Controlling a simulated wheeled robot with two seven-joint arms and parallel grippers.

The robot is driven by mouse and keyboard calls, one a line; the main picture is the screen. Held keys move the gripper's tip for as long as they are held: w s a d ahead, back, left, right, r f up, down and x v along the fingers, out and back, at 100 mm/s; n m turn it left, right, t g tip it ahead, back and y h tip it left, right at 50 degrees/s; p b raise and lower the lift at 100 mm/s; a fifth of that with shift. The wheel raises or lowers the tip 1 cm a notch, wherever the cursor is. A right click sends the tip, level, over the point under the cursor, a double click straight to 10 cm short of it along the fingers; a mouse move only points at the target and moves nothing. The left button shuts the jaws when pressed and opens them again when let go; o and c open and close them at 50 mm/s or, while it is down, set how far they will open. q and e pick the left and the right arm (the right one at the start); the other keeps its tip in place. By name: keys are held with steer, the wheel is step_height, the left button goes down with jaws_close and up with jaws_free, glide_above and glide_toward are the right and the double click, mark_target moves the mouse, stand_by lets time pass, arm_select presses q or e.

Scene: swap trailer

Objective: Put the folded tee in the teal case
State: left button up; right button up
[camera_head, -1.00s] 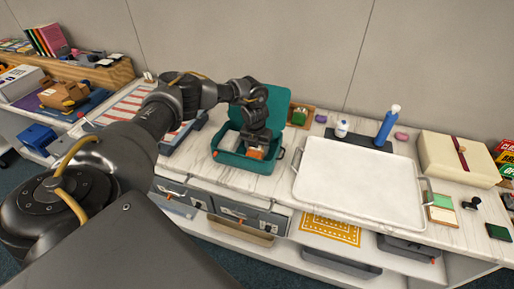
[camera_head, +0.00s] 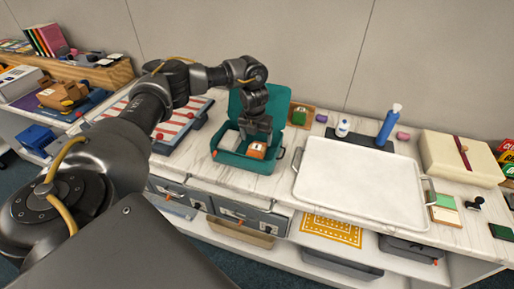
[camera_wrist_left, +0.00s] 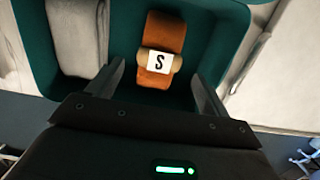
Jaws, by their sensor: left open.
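The teal case (camera_head: 230,159) stands open on the counter with its lid up at the back; its wall also shows in the left wrist view (camera_wrist_left: 34,50). The folded tee, orange with a tan band and a white "S" tag, lies inside the case on the right (camera_head: 257,151) and shows in the left wrist view (camera_wrist_left: 163,38). A pale grey folded item (camera_wrist_left: 77,36) lies in the case to its left. My left gripper (camera_wrist_left: 160,88) is open and empty, above the tee, its fingers apart on either side. My right gripper is not in view.
A white tray (camera_head: 358,185) stands right of the case. A striped board (camera_head: 178,126) lies to the left, a small wooden box (camera_head: 301,115) behind. A blue bottle (camera_head: 388,125) and cream box (camera_head: 459,158) stand further right.

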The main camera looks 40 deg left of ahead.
mark_target(256, 150)
arm_select(q)
step_height(256, 150, up, 6)
steer(key=shift+s, duration=0.4)
steer(key=shift+d+f, duration=0.1)
steer(key=shift+d, duration=0.1)
